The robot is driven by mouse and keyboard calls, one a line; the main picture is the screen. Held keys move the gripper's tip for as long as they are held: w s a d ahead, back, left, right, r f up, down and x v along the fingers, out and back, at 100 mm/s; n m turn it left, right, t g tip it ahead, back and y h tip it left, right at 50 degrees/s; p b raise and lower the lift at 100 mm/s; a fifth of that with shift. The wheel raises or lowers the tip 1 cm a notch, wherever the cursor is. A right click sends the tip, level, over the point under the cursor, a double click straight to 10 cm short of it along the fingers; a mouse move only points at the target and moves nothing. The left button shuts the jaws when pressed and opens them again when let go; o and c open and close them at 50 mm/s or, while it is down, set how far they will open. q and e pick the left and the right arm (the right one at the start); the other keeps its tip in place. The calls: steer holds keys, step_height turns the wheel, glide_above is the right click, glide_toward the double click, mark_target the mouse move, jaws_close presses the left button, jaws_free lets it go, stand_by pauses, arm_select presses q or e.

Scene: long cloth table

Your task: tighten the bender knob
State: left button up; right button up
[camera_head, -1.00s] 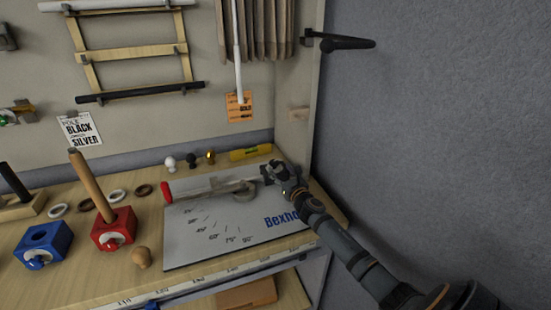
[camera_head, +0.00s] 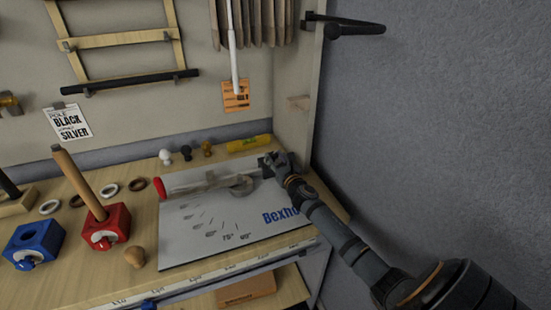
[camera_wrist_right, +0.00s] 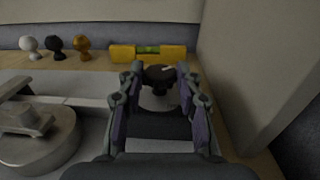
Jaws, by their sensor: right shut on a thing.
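The bender is a pale plate (camera_head: 200,242) with angle marks and blue lettering, lying on the right end of the table. A round metal former (camera_head: 242,186) and a long bar with a red end (camera_head: 159,188) sit on it. The dark round bender knob (camera_wrist_right: 160,74) stands at the far right of the bender, with a pale mark on its top. My right gripper (camera_wrist_right: 158,82) is shut on the knob, one finger on each side; in the head view my right gripper (camera_head: 272,163) hides most of it. My left gripper is not in view.
A yellow level (camera_head: 249,144) lies behind the bender, close to the knob. White, black and gold finials (camera_head: 186,153) stand left of it. A side panel (camera_head: 296,100) rises close on the right. Red (camera_head: 112,228) and blue (camera_head: 36,244) blocks stand at left.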

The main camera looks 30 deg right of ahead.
steer(key=shift+a+m+h, duration=0.15)
steer(key=shift+m+h, duration=0.15)
steer(key=shift+h, duration=0.2)
steer(key=m+g+h, duration=0.1)
steer(key=m+h+b, duration=0.1)
steer(key=h, duration=0.1)
steer(key=m+g+h+b, duration=0.1)
steer(key=h, duration=0.1)
steer(key=shift+w+a+f+m+g, duration=0.1)
steer(key=shift+w+a+m+g, duration=0.1)
steer(key=shift+a+m+g, duration=0.15)
steer(key=m+g+h+b, duration=0.1)
steer(key=h, duration=0.1)
steer(key=m+g+h+b, duration=0.1)
steer(key=m, duration=0.1)
steer(key=shift+w+a+g+h, duration=0.2)
steer(key=shift+g+h, duration=0.15)
steer(key=shift+h, duration=0.05)
steer(key=shift+w+a+m+g+h+b, duration=0.1)
steer(key=shift+m+g+h+b, duration=0.8)
steer(key=shift+g, duration=0.2)
steer(key=o, duration=1.2)
steer(key=shift+c, duration=0.2)
